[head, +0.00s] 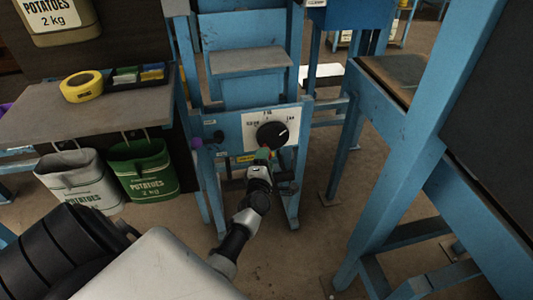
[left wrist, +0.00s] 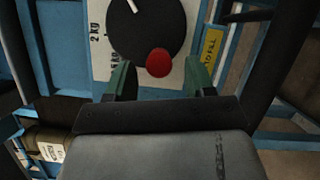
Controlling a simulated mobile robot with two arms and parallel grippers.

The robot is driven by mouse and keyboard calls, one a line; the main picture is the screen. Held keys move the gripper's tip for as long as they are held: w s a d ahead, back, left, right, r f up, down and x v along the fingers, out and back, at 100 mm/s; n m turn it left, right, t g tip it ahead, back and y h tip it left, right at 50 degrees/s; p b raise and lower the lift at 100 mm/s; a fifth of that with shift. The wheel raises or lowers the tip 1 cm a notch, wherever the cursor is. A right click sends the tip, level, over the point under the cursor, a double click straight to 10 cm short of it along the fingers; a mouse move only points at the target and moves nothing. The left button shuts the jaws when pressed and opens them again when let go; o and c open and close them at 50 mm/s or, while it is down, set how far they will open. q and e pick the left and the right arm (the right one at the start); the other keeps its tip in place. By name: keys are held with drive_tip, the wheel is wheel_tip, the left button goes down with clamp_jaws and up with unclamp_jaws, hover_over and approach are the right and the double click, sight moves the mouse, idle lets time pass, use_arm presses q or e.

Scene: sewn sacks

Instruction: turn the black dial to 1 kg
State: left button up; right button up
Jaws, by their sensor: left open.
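The black dial (head: 271,134) is on a white scale plate (head: 252,119) on the blue frame, with small labels around it. Its white pointer line slants to the upper right in the head view. In the left wrist view the dial (left wrist: 147,28) fills the top middle, with a "2 kg" label to its left. My left gripper (head: 264,154) is just below the dial. Its green fingers (left wrist: 160,78) are apart with nothing held between them. A round red spot (left wrist: 159,63) shows at the dial's lower edge, between the fingertips. My right gripper is not in view.
A shelf (head: 115,112) at left bears a yellow tape roll (head: 82,86) and a black tray (head: 140,78). A white sack (head: 78,180) and a green potato sack (head: 142,170) hang below it. Blue posts (head: 400,150) stand at right. A yellow label (head: 246,158) is below the plate.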

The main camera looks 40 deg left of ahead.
use_arm(q)
drive_tip(key=v, duration=0.8)
drive_tip(key=shift+p, duration=0.35)
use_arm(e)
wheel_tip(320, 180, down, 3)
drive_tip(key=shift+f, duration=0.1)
